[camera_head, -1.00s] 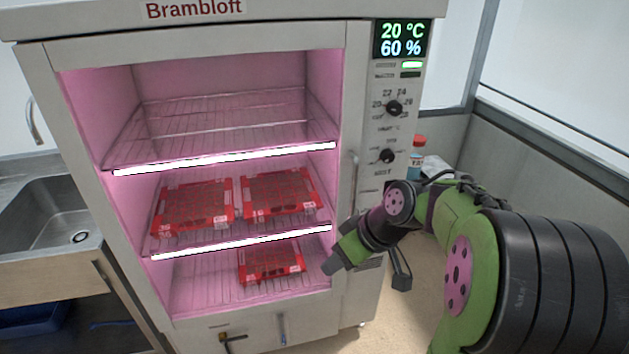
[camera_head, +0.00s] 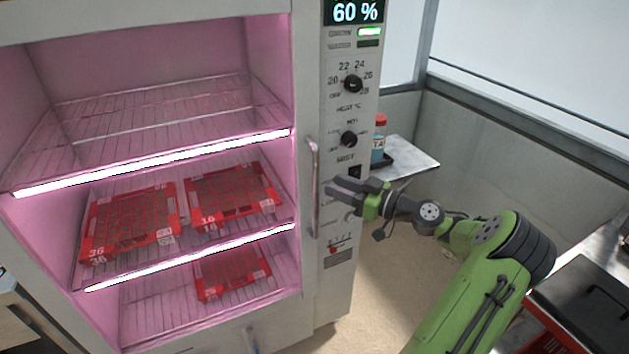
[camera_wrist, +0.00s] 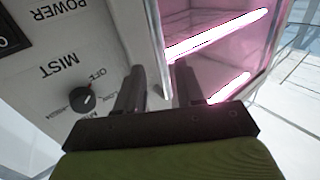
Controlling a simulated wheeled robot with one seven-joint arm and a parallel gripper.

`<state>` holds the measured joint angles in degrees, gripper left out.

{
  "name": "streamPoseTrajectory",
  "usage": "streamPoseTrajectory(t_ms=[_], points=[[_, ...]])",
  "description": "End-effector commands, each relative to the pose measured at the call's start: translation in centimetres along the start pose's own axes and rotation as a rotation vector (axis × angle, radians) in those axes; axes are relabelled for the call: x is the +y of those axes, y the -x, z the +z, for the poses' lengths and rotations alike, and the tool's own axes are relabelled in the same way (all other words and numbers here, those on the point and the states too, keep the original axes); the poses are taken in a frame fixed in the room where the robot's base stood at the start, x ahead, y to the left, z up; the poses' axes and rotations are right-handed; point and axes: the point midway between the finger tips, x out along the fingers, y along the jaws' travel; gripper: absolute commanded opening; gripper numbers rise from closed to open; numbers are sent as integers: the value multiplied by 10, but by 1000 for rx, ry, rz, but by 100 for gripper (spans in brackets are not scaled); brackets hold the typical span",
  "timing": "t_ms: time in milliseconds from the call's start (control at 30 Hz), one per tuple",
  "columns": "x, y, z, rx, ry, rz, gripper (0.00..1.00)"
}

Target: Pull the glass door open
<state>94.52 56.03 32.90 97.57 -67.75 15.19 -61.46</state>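The glass door (camera_head: 296,250) of the white cabinet looks shut, and the lit shelves show through it. Its upright metal handle (camera_head: 314,170) is on the right side of the door frame. My gripper (camera_head: 330,189) is just right of the handle at about its mid height, with its fingers pointing left toward it. In the wrist view my gripper (camera_wrist: 158,68) is open, its two dark fingers apart. A pale upright bar, which looks like the handle (camera_wrist: 154,40), shows in line with the gap. I cannot tell whether the fingers touch it.
The control panel (camera_head: 349,110) with dials and a display is right of the door. Red trays (camera_head: 130,222) stand on the shelves inside. A small side table (camera_head: 412,160) with a red-capped bottle (camera_head: 379,138) is behind my gripper. A counter (camera_head: 600,262) is at the right.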

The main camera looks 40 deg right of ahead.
Motion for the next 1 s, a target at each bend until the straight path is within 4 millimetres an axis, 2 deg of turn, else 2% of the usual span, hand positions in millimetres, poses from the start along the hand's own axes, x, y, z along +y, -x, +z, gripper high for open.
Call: streamPoseTrajectory(t_ms=[100, 300, 600, 667, 867, 1000], points=[[-1, -31, 1, 0, 0, -4, 37], [0, -62, 1, -1, -1, -2, 37], [0, -68, 0, -2, -2, 1, 37], [0, -68, 0, -2, -2, 0, 31], [0, -68, 0, -2, -2, 0, 0], [0, -67, 0, -2, -2, 0, 0]])
